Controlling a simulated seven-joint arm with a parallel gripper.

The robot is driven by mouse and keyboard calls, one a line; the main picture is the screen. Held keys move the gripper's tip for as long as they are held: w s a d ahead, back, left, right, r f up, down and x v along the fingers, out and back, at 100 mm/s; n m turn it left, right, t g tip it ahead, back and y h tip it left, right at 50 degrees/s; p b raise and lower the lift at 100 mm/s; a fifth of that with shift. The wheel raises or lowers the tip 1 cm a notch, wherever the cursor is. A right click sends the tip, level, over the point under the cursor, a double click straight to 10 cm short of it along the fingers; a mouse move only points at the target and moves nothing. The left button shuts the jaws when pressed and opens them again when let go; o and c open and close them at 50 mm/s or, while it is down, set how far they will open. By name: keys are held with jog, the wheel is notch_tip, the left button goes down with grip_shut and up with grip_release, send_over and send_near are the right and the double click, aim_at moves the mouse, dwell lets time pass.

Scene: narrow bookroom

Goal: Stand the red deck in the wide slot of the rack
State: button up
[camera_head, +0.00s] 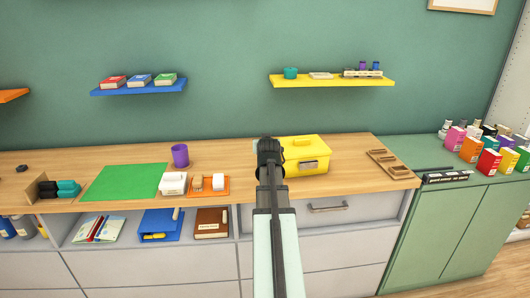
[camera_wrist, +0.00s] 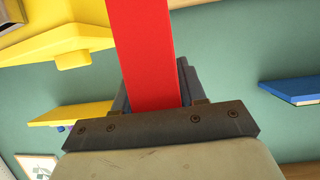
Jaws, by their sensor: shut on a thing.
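The red deck (camera_wrist: 143,45) shows in the wrist view as a long red block between my fingers. My gripper (camera_wrist: 155,88) is shut on it, and the deck runs past the fingers to the top edge of the picture. In the head view my gripper (camera_head: 268,150) is seen from behind, in front of the yellow box, and the deck is hidden there. A brown wooden holder with several slots, apparently the rack (camera_head: 395,163), lies near the counter's right end. It is right of my gripper and apart from it. Its slot widths are too small to compare.
A yellow box (camera_head: 306,155) stands on the counter between my gripper and the rack. A purple cup (camera_head: 180,155), a white container (camera_head: 173,184) and a green mat (camera_head: 124,182) are to the left. A yellow shelf (camera_head: 332,82) and a blue shelf (camera_head: 138,89) hang above.

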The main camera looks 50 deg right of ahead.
jog(key=shift+w+d+r, duration=0.2)
jog(key=shift+d+r, duration=0.05)
jog(key=shift+r, duration=0.05)
jog(key=w+d+r+m+g+h, duration=0.25)
jog(key=w+d+m+g, duration=0.25)
jog(key=w+d, duration=0.75)
jog(key=s+d+m+g, duration=0.1)
jog(key=s+d, duration=0.3)
jog(key=s+d+g, duration=0.1)
jog(key=s+d, duration=0.2)
jog(key=s, duration=0.2)
jog(key=s+d+m+g+h, duration=0.1)
jog(key=s+d, duration=0.3)
jog(key=shift+s+d+f+m, duration=0.2)
jog(key=shift+s+d+m, duration=0.1)
jog(key=shift+s, duration=0.1)
jog(key=s+d+f+m+g+y, duration=0.1)
jog(key=s+d+m+g, duration=0.2)
jog(key=s, duration=1.1)
jog(key=s+d+f+m+g+y, duration=0.1)
jog(key=s+d+m+g, duration=0.2)
jog(key=s+d, duration=0.5)
jog(key=s+d+f+m+g+y, duration=0.1)
jog(key=s+d+m+g, duration=0.2)
jog(key=s, duration=1.8)
jog(key=d+g, duration=0.1)
jog(key=d, duration=0.1)
jog(key=shift+s+d, duration=0.3)
jog(key=shift+d, duration=0.05)
jog(key=shift+y, duration=0.25)
